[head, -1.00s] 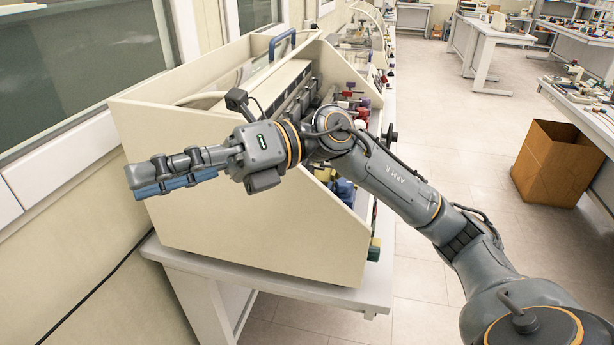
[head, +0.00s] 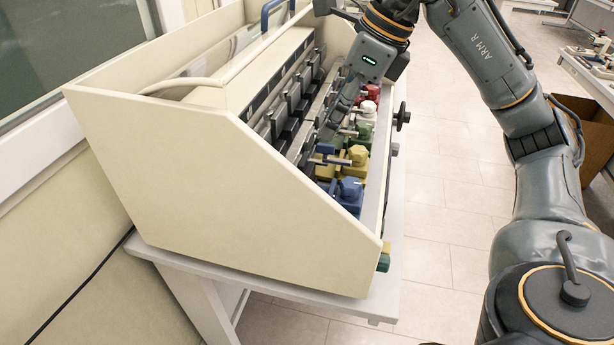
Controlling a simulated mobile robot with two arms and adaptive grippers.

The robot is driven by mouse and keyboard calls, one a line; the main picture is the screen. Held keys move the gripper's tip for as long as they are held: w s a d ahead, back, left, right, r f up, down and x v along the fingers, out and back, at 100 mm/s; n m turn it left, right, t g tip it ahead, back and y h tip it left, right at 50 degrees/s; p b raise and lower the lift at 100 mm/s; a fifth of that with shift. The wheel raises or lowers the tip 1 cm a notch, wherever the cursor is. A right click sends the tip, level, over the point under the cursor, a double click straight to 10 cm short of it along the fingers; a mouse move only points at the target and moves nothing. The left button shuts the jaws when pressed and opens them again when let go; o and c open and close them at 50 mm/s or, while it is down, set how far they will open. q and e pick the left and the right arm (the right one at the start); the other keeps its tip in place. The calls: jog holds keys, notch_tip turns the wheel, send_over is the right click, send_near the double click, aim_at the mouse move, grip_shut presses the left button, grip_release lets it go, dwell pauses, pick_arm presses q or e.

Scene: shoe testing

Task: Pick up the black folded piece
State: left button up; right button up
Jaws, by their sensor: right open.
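My right gripper (head: 330,128) points down into the cream-sided testing machine (head: 215,185), over its row of coloured clamps. Its fingers are open, and the gap between them is hard to see from here. A row of dark, black-looking pieces (head: 278,118) hangs along the cream bar, just left of the gripper. I cannot tell which of these, if any, is the black folded piece. The gripper and arm hide part of the row. I cannot tell whether the fingers touch anything. My left gripper is not in view.
Blue (head: 348,192), yellow (head: 356,162), green, white and red clamps with metal handles line the machine's right side. A tall cream end panel stands at the near end. A black knob (head: 401,116) sticks out right. A cardboard box (head: 584,120) stands on the open floor, partly behind my arm.

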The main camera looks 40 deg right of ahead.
aim_at(307, 159)
jog(key=x, duration=0.2)
jog(key=p+x, duration=0.1)
jog(key=x, duration=0.2)
jog(key=p+x, duration=0.1)
jog(key=x, duration=0.2)
jog(key=shift+w+a, duration=0.1)
jog(key=shift+a, duration=0.25)
jog(key=shift+w+a+f, duration=0.1)
jog(key=shift+f, duration=0.25)
jog(key=shift+w+f, duration=0.1)
jog(key=shift+f, duration=0.05)
jog(key=shift+c, duration=0.2)
jog(key=c, duration=0.7)
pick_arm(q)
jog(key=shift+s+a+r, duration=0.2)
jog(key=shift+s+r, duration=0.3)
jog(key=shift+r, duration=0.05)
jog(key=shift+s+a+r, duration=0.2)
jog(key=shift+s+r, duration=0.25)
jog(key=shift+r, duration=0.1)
pick_arm(e)
jog(key=shift+c, duration=0.3)
